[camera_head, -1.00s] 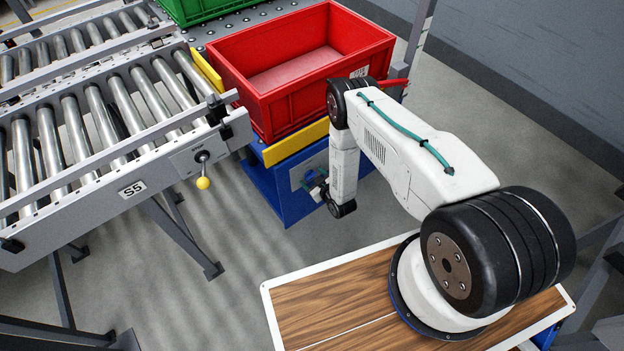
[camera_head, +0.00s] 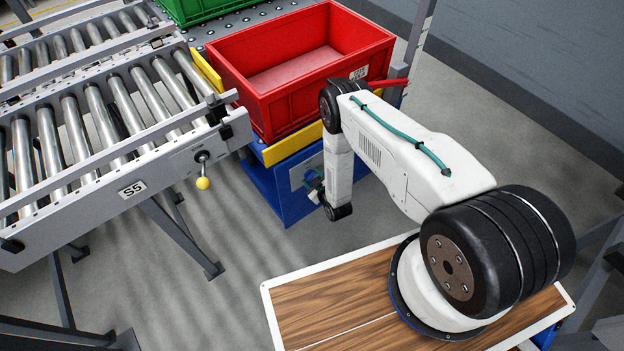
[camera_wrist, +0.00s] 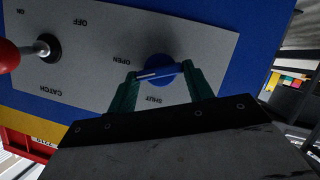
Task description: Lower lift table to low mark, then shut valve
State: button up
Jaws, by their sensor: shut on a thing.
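The blue lift table (camera_head: 280,199) with yellow edge strips (camera_head: 296,143) carries an empty red crate (camera_head: 268,93). A red pointer (camera_head: 392,83) shows beside the grey post (camera_head: 417,35) behind it; I cannot read any low mark. The blue valve knob (camera_wrist: 160,69) sits on the table's grey panel (camera_wrist: 90,70), with a white line toward the left, between the OPEN and SHUT labels. My gripper (camera_wrist: 160,80) has its green fingers closed on either side of the knob. In the head view my gripper (camera_head: 315,183) is small and partly hidden at the panel.
A catch lever with a red ball (camera_wrist: 8,56) stands beside the knob on the panel. A roller conveyor (camera_head: 90,130) with a yellow-knobbed lever (camera_head: 203,183) lies left. A green crate (camera_head: 195,8) is behind. Open floor (camera_head: 270,240) lies in front of the table.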

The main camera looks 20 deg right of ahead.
jog(key=n, duration=0.1)
jog(key=n+t+h, duration=0.1)
jog(key=n, duration=0.1)
jog(key=n+h, duration=0.1)
jog(key=shift+s+a+f+n+t, duration=0.25)
jog(key=shift+a+f+n+t, duration=0.05)
jog(key=shift+a+f+t, duration=0.1)
jog(key=n+t, duration=0.1)
jog(key=n, duration=0.1)
jog(key=n+t+h, duration=0.1)
jog(key=n, duration=0.2)
jog(key=shift+f, duration=0.2)
jog(key=shift+n, duration=0.4)
jog(key=o, duration=1)
jog(key=shift+d, duration=0.1)
jog(key=s, duration=0.7)
jog(key=shift+s+a, duration=0.3)
jog(key=shift+s, duration=0.05)
